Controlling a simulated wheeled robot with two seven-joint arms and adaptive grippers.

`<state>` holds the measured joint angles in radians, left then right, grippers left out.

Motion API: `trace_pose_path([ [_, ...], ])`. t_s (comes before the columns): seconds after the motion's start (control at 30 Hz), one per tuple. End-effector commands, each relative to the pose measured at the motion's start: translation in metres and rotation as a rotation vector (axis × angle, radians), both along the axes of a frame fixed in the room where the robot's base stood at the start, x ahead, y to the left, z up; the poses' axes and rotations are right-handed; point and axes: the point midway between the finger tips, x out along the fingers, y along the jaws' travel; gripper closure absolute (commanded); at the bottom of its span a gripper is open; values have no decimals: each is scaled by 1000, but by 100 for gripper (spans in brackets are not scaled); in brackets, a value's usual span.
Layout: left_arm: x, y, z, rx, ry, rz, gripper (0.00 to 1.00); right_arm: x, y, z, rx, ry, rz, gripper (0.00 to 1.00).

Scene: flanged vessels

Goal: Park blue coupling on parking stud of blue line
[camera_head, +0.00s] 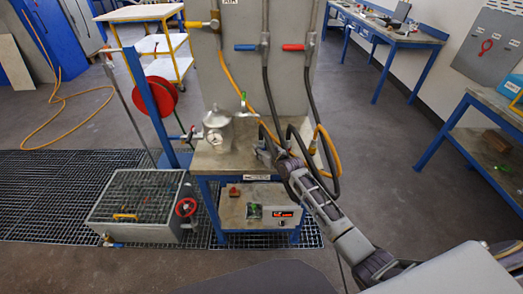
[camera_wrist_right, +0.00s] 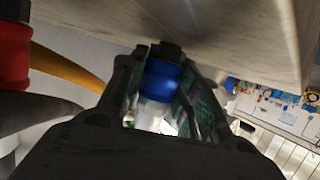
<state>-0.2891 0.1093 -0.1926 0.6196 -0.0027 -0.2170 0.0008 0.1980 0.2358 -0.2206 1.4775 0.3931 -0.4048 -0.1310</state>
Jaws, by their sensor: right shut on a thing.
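My right gripper (camera_head: 268,146) is in front of the lower part of the grey panel, above the bench top. In the right wrist view its fingers (camera_wrist_right: 160,95) are shut around the blue coupling (camera_wrist_right: 162,78), a blue collar with a pale body below it. A dark piece sits at the coupling's far end, close to a pale surface; I cannot tell whether they touch. In the head view the coupling is hidden by the gripper. The blue line has a blue-handled valve (camera_head: 246,47) on the panel. The parking stud cannot be made out. My left gripper is not in view.
A metal vessel (camera_head: 217,131) stands on the bench left of my right gripper. Dark and orange hoses (camera_head: 328,150) loop beside my right arm. A red coupling (camera_wrist_right: 12,50) is at the left edge of the wrist view. The floor on the right is clear.

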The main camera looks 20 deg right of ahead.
Motion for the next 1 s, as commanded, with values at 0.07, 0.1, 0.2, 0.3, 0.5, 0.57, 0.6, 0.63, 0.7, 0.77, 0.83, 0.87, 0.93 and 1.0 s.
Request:
trace_pose_path([
  [0.07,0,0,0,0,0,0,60,-1,0,-2,-1,4,0,62],
  [0.1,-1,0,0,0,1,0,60,-1,0,-2,-1,4,0,57],
  [0.2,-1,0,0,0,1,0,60,-1,0,-2,-1,4,1,44],
  [0.3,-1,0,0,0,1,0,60,-1,0,-2,-1,4,0,42],
  [0.5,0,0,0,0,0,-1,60,-1,0,-3,-1,6,1,42],
  [0.57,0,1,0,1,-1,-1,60,-1,0,-2,-1,5,1,42],
  [0.6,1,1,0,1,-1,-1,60,-2,0,-2,-1,5,1,42],
  [0.63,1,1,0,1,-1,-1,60,-2,0,-2,-1,5,1,42],
  [0.7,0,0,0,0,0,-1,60,-3,-1,-2,-1,5,1,42],
  [0.77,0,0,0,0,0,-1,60,-5,-1,-1,-1,5,1,42],
  [0.83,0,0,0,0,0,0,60,-9,-2,0,-1,5,1,42],
  [0.87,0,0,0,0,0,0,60,-10,-2,0,-1,5,1,42],
  [0.93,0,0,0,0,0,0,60,-14,-3,3,-1,4,0,42],
  [1.0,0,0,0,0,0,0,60,-19,-5,4,-2,5,0,42],
])
